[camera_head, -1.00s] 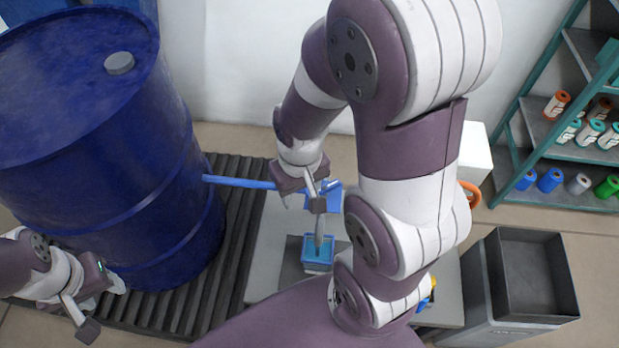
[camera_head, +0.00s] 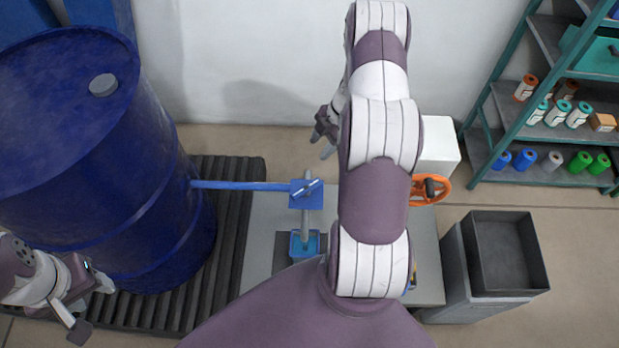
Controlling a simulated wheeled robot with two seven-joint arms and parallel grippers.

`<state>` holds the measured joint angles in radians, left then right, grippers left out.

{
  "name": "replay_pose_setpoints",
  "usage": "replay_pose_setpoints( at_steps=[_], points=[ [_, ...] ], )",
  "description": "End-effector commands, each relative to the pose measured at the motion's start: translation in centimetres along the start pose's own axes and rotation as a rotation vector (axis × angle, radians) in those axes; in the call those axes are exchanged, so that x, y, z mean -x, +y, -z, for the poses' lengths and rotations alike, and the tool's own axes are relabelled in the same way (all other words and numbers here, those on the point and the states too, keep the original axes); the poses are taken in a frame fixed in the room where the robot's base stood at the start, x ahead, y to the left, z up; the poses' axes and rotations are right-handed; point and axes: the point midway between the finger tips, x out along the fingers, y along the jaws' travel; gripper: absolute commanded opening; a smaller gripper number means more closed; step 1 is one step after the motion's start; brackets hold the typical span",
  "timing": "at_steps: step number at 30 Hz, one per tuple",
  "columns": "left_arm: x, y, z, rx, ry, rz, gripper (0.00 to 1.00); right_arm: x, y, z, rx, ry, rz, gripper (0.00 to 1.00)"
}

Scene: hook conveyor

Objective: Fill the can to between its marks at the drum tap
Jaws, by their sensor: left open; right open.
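A large blue drum (camera_head: 95,160) stands at the left. A blue pipe (camera_head: 245,186) runs from it to the tap (camera_head: 306,192), which has a metal handle on top and a grey spout pointing down. Under the spout a small blue can (camera_head: 305,245) stands on the bench; bluish liquid shows inside, but its marks and exact level cannot be read. My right gripper (camera_head: 323,140) is open and empty, behind the tap and apart from it, partly hidden by my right arm. My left gripper (camera_head: 92,307) is open and empty at the lower left, in front of the drum.
A grey bench (camera_head: 262,225) carries the can. An orange handwheel (camera_head: 430,189) sits by a white box (camera_head: 438,145) right of my arm. A dark open bin (camera_head: 505,255) stands at the right. A teal shelf (camera_head: 530,110) holds bottles. The drum stands on a ribbed dark platform (camera_head: 235,200).

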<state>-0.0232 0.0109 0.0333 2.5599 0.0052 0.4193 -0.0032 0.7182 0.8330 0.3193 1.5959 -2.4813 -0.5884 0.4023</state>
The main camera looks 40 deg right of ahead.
Motion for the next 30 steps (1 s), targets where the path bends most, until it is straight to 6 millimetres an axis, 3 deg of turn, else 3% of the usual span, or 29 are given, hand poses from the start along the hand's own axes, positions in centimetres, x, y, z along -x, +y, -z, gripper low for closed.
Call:
replay_pose_setpoints(
  at_steps=[3, 7, 21, 30],
  points=[
    [-0.1, 0.0, 0.0, 0.0, 0.0, 0.0, 0.49, 0.6, -1.6, 0.3, 0.098, 0.031, 0.114, 0.49],
    [0.1, 0.0, 0.0, 0.0, 0.0, 0.0, 0.49, -0.1, -2.7, 1.1, 0.077, 0.065, 0.159, 0.49],
    [1.8, 0.0, 0.2, 0.0, 0.0, 0.0, 0.49, -10.3, -4.2, 1.7, 0.077, 0.061, 0.155, 0.49],
    [1.9, 0.0, 0.2, 0.0, 0.0, 0.0, 0.49, -11.8, -4.4, 1.7, 0.078, 0.059, 0.152, 0.49]
  ],
)
